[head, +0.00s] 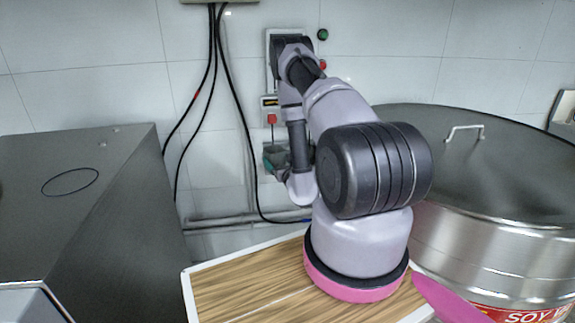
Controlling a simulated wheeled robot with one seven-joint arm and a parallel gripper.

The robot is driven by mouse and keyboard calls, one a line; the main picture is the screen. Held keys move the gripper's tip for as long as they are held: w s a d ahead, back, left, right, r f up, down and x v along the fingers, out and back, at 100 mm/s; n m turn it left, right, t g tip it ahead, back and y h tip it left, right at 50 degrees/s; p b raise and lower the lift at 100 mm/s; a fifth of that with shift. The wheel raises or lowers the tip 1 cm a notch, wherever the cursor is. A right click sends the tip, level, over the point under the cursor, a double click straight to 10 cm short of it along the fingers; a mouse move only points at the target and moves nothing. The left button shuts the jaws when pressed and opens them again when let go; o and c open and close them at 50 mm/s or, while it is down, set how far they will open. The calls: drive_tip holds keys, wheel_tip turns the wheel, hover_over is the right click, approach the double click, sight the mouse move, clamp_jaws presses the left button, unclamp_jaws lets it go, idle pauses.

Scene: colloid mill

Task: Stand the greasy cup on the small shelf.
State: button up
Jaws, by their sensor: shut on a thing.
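My arm stands in the middle of the head view, bending up towards the wall and back down to its wrist (301,188). The fingers of my gripper cannot be made out; the far end of the arm is turned away or hidden behind its own links. No greasy cup can be made out in this view. No small shelf can be made out either.
A dark metal cabinet (85,195) stands at the left. A large steel drum (490,235) with a handled lid stands close at the right. Black cables (233,90) hang on the tiled wall behind. A red button (272,119) and dark teal fitting (273,157) show beside my arm.

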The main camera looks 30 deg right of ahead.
sight(283, 164)
drive_tip(key=shift+s+d+f+h, duration=0.15)
drive_tip(key=shift+s+d+f, duration=0.25)
drive_tip(key=shift+d+f, duration=0.15)
drive_tip(key=shift+s+d+f+h, duration=0.15)
drive_tip(key=shift+s+d+f, duration=0.2)
drive_tip(key=shift+d+f, duration=0.2)
drive_tip(key=w+d+f, duration=0.1)
drive_tip(key=w+d, duration=0.1)
drive_tip(key=w, duration=0.4)
drive_tip(key=w+d+f, duration=0.1)
drive_tip(key=w+d, duration=0.1)
drive_tip(key=w, duration=0.4)
drive_tip(key=w+d, duration=0.2)
drive_tip(key=w, duration=0.4)
drive_tip(key=shift+w+f, duration=0.15)
drive_tip(key=shift+f, duration=0.25)
wheel_tip(283, 164, down, 4)
drive_tip(key=shift+f, duration=0.1)
drive_tip(key=shift+w+f, duration=0.2)
